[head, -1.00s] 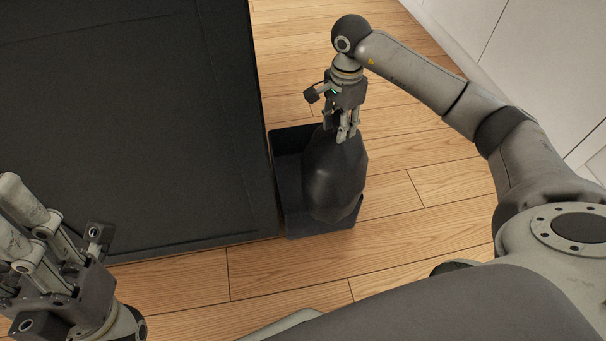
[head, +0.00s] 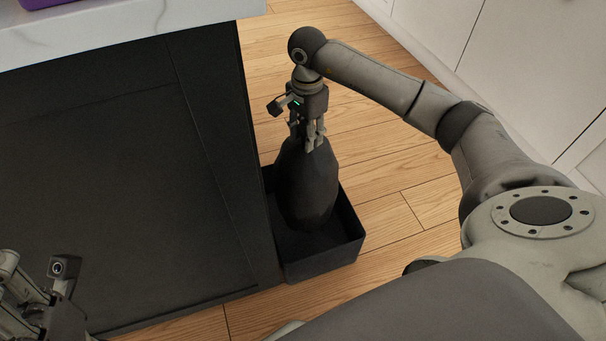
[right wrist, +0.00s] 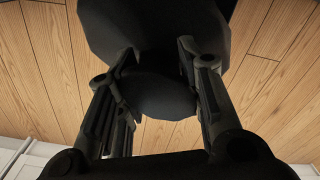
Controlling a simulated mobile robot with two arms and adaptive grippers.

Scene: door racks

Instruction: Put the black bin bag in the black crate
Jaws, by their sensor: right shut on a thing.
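The black bin bag (head: 307,186) hangs upright, narrow at the top and wide at the bottom. My right gripper (head: 313,143) is shut on its top; the bag also fills the upper middle of the right wrist view (right wrist: 155,35). The black crate (head: 328,261) stands on the floor against the dark cabinet. The bag's lower part is over or inside the crate's opening; whether it touches the crate floor I cannot tell. My left gripper (head: 40,290) is at the lower left, cut off by the frame edge and empty as far as it shows.
A dark cabinet (head: 120,190) with a pale marble top (head: 130,30) fills the left, close beside the crate. A purple thing (head: 45,3) is on the top. Wooden floor (head: 385,200) is clear right of the crate. White cupboards (head: 500,70) stand at the upper right.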

